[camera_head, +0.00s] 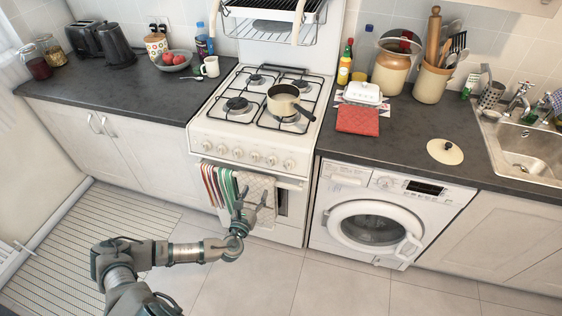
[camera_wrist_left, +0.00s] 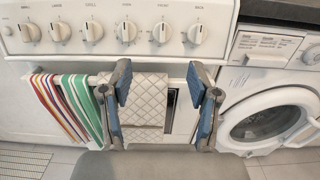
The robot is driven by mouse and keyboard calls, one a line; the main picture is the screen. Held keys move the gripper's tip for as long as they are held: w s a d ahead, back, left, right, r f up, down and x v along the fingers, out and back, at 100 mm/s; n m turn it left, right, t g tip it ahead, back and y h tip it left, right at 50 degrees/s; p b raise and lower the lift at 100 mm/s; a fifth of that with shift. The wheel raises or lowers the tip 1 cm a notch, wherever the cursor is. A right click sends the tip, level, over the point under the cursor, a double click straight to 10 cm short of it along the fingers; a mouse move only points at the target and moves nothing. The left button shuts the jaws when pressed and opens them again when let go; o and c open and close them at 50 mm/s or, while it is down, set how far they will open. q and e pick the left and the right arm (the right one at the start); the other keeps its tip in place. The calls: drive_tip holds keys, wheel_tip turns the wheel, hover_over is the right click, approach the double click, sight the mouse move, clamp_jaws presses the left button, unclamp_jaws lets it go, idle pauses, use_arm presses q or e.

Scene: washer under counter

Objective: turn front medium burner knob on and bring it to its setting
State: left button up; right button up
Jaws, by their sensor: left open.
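The white stove (camera_head: 218,125) has a row of several round knobs along its front panel. In the left wrist view the knobs stand out with pointers near vertical. Small labels are printed above them, and the one over the fifth knob from the left (camera_wrist_left: 161,33) seems to read "front". I cannot firmly tell which is the front medium burner knob. My left gripper (camera_head: 252,200) is open and empty in front of the oven door, below the knob row. In the wrist view its fingers (camera_wrist_left: 158,85) are spread below the right-hand knobs, apart from them. My right gripper is out of view.
A striped towel (camera_head: 219,184) and a quilted cloth (camera_head: 259,184) hang on the oven rail behind my left gripper. A saucepan (camera_head: 283,101) sits on the front right burner. A washer (camera_head: 333,192) stands right of the stove. The floor in front is clear.

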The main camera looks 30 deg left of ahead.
use_arm(q)
approach(270, 161)
drive_tip(key=a, duration=0.1)
drive_tip(key=w, duration=0.2)
drive_tip(key=w+b, duration=0.1)
drive_tip(key=w, duration=0.2)
drive_tip(key=w+d+b, duration=0.1)
drive_tip(key=w, duration=0.1)
drive_tip(key=shift+w+r, duration=0.3)
drive_tip(key=shift+w, duration=0.05)
drive_tip(key=a, duration=0.1)
drive_tip(key=w+a, duration=0.1)
drive_tip(key=shift+w+a+f, duration=0.15)
drive_tip(key=shift+a+f, duration=0.35)
drive_tip(key=shift+a, duration=0.2)
drive_tip(key=shift+d, duration=0.7)
drive_tip(key=c, duration=0.6)
drive_tip(key=shift+d+r, duration=0.35)
drive_tip(key=shift+d, duration=0.05)
drive_tip(key=c, duration=0.5)
drive_tip(key=shift+a+f, duration=0.1)
drive_tip(key=shift+a, duration=0.45)
drive_tip(key=shift+c, duration=0.2)
drive_tip(key=shift+d+n, duration=0.15)
drive_tip(key=shift+n, duration=0.15)
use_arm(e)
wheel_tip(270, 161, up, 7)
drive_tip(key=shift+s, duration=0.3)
